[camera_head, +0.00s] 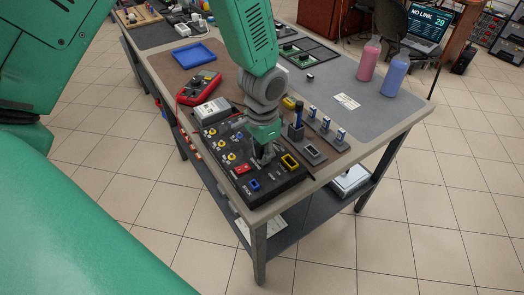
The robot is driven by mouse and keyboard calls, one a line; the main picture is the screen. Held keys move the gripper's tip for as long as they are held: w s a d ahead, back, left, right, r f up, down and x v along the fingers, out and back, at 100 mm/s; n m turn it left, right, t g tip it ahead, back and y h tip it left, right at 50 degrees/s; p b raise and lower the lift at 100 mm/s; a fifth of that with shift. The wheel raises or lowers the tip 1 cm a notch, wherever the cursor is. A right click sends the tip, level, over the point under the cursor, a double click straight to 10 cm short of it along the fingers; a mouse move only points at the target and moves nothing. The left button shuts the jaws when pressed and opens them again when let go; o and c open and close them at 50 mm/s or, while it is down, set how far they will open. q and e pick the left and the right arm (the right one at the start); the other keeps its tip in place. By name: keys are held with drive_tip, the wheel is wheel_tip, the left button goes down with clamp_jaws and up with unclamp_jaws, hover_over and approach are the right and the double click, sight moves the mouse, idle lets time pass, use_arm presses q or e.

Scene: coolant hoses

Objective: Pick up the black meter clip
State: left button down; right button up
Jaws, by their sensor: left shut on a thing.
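My left gripper (265,156) points down over the black panel (222,172) at the near end of the table. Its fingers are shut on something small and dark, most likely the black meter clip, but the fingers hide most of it. I cannot tell whether it touches the panel. The red meter (199,88) lies on the brown mat to the left of my arm, with a red lead curving from its left side. My right gripper is not in view.
The panel carries several yellow-ringed fittings, a red block (243,169) and a blue one (254,185). A grey-white box (212,111) sits at its back left. A blue tray (194,53) lies farther back. Pink (369,60) and blue (394,75) bottles stand at the right. The grey mat before them is mostly clear.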

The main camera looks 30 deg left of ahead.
use_arm(q)
wheel_tip(320, 180, up, 10)
drive_tip(key=shift+w+f+p, duration=0.1)
drive_tip(key=shift+p, duration=0.45)
drive_tip(key=shift+r+p, duration=0.4)
drive_tip(key=shift+r, duration=0.1)
drive_tip(key=shift+r+p, duration=1.1)
drive_tip(key=shift+p, duration=0.4)
